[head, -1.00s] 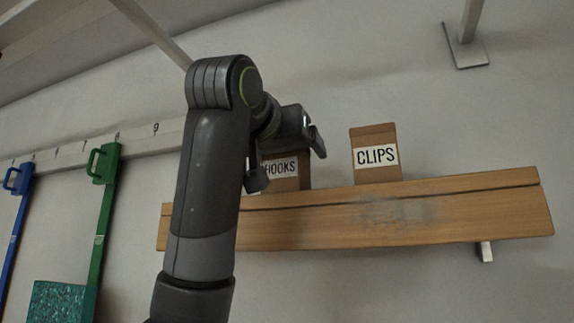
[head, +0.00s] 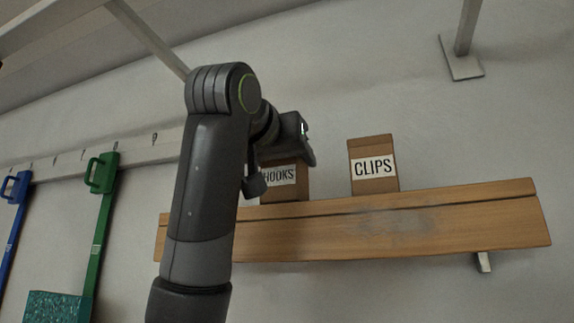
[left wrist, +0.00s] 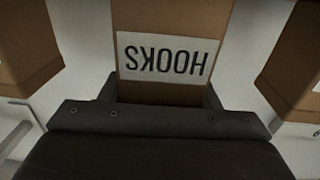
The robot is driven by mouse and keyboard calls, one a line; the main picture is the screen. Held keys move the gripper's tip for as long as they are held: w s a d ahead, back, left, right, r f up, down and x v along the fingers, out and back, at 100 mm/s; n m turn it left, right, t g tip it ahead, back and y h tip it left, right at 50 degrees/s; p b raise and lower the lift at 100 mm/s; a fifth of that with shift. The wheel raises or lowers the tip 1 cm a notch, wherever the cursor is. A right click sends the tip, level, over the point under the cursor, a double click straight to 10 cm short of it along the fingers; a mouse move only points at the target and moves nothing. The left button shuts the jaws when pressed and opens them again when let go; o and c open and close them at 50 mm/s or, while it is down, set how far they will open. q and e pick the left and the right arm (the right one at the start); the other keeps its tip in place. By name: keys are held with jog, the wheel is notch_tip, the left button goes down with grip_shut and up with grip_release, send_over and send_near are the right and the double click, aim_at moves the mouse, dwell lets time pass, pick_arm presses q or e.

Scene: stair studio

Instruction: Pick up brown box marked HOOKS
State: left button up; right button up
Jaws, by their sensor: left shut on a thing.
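The brown box marked HOOKS (head: 285,188) is at the wooden shelf, left of the box marked CLIPS (head: 374,180). My left gripper (head: 283,160) is in front of its upper left part and hides some of it. In the left wrist view the HOOKS box (left wrist: 168,85) fills the space between the fingers, its label upside down. The left gripper (left wrist: 160,98) is shut on this box. I cannot tell whether its base touches the shelf. My right gripper is not in view.
The wooden shelf (head: 400,222) is on the pale wall. Brown boxes flank the held one in the left wrist view, at left (left wrist: 25,50) and right (left wrist: 295,65). Green (head: 103,190) and blue (head: 17,205) long tools hang at left. A bracket (head: 460,60) is above.

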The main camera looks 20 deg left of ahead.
pick_arm(q)
notch_tip(320, 180, up, 5)
jog(key=shift+s+f, duration=0.1)
jog(key=shift+s, duration=0.05)
jog(key=shift+r, duration=2.3)
